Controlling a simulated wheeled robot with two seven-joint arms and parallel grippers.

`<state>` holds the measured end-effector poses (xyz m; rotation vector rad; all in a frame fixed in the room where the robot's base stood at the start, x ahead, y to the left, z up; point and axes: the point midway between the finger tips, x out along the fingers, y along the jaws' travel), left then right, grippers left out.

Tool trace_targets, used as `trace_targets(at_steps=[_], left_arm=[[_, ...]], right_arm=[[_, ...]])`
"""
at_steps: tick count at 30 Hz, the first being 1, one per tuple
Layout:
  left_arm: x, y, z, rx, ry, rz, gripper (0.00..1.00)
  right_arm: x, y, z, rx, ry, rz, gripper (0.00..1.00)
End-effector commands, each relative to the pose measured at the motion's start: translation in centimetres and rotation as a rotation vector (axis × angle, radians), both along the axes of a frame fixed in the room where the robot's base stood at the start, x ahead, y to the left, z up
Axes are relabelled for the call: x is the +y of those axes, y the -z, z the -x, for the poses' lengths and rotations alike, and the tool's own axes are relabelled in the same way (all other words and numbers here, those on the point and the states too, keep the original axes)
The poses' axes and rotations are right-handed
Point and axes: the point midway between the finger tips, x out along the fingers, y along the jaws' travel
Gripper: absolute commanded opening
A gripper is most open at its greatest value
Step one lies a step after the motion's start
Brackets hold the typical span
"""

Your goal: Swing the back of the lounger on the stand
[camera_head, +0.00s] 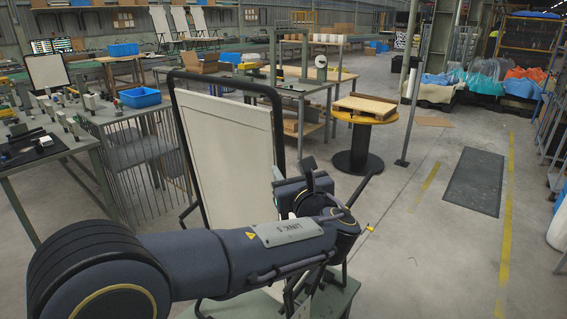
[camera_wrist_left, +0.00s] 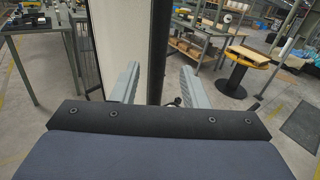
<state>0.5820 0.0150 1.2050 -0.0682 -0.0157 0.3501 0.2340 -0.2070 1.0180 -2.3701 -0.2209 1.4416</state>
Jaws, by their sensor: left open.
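The lounger's back (camera_head: 228,150) is a cream panel in a black tubular frame, standing steeply upright on the grey-green stand (camera_head: 342,304), left of centre in the head view. My left arm crosses in front of its lower part and hides much of the seat and stand. My left gripper (camera_head: 281,184) is at the right side of the back. In the left wrist view the gripper (camera_wrist_left: 160,84) is open, and the black side tube (camera_wrist_left: 159,45) runs between its two grey fingers. I cannot tell whether they touch it. My right gripper is not in view.
A round table with a yellow top (camera_head: 367,104) stands behind to the right. A workbench with parts and a blue bin (camera_head: 140,97) is at the left. The floor to the right, around a dark mat (camera_head: 474,181), is mostly clear.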

Motion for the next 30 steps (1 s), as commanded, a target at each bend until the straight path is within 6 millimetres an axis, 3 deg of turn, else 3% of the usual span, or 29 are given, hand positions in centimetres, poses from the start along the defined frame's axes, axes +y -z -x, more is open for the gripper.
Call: trace_targets(at_steps=[3, 9, 19, 28, 30], left_arm=[[0.8, -0.1, -1.9, 0.002, -0.004, 0.001, 0.40], [1.5, 0.0, -3.9, 0.003, -0.003, 0.002, 0.40], [1.7, 0.1, -4.2, 0.002, -0.001, 0.004, 0.40], [1.7, 0.1, -4.2, 0.002, -0.002, 0.004, 0.01], [1.7, 0.1, -4.2, 0.002, -0.002, 0.004, 0.00]], right_arm=[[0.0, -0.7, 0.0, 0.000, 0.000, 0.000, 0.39], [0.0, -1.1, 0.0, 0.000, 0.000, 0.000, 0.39], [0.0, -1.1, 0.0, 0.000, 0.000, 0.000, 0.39], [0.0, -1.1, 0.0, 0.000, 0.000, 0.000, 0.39], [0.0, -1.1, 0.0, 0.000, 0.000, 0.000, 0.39]])
